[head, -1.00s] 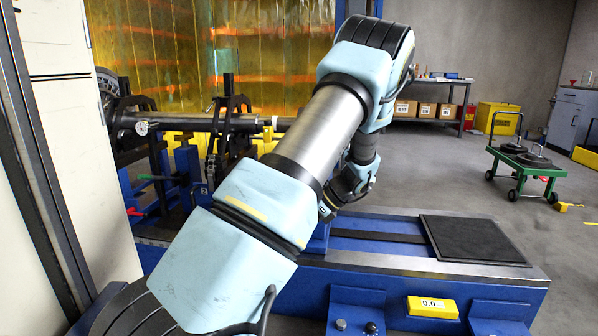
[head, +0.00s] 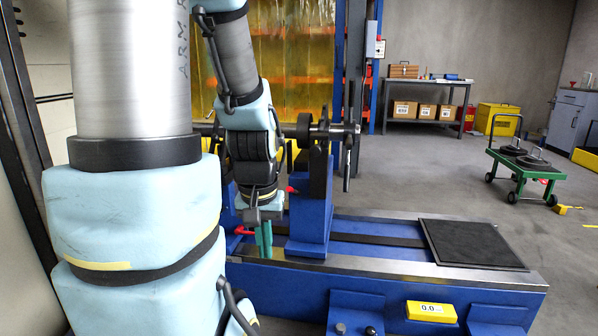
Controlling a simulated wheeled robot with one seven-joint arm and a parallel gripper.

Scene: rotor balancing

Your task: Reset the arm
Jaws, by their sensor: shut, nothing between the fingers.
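My arm fills the left of the head view, with its wrist hanging down near the middle. My gripper (head: 264,245) points down, its green fingers shut with nothing between them. It is just left of the blue bearing pedestal (head: 312,215) of the balancing machine and in front of its left part. I cannot tell whether it touches the machine. The dark rotor shaft (head: 335,132) runs sideways behind my wrist, and its right end sticks out past the pedestal. My arm hides the left part of the shaft and machine.
The machine's blue bed (head: 390,285) carries a black mat (head: 470,244) and a yellow readout (head: 431,311). A green cart (head: 525,165) with dark discs stands at right. A bench (head: 430,90) with boxes is at the back. The floor between is clear.

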